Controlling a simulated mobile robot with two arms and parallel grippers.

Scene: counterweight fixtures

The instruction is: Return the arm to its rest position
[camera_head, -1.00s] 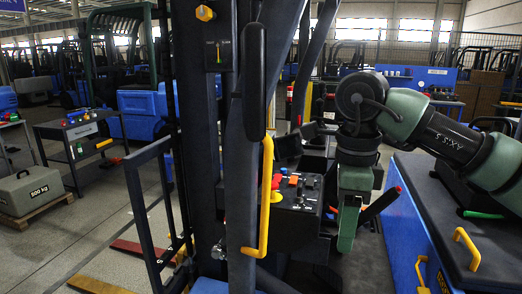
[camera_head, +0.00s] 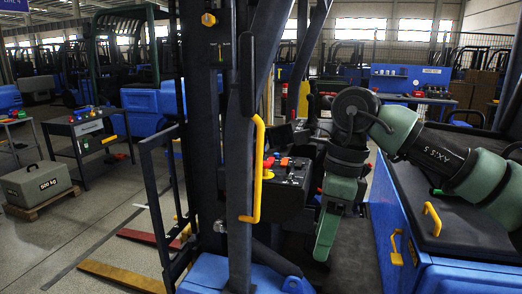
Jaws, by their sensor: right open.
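My right arm comes in from the right, green and black. My left gripper is not in view.
A dark mast post (camera_head: 240,215) stands close in front. A blue body panel with a dark top (camera_head: 405,190) and yellow handles (camera_head: 432,218) lies close right of the arm. At left are a grey 500 kg weight (camera_head: 38,184) on a pallet, a tool cart (camera_head: 85,130) and open floor.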

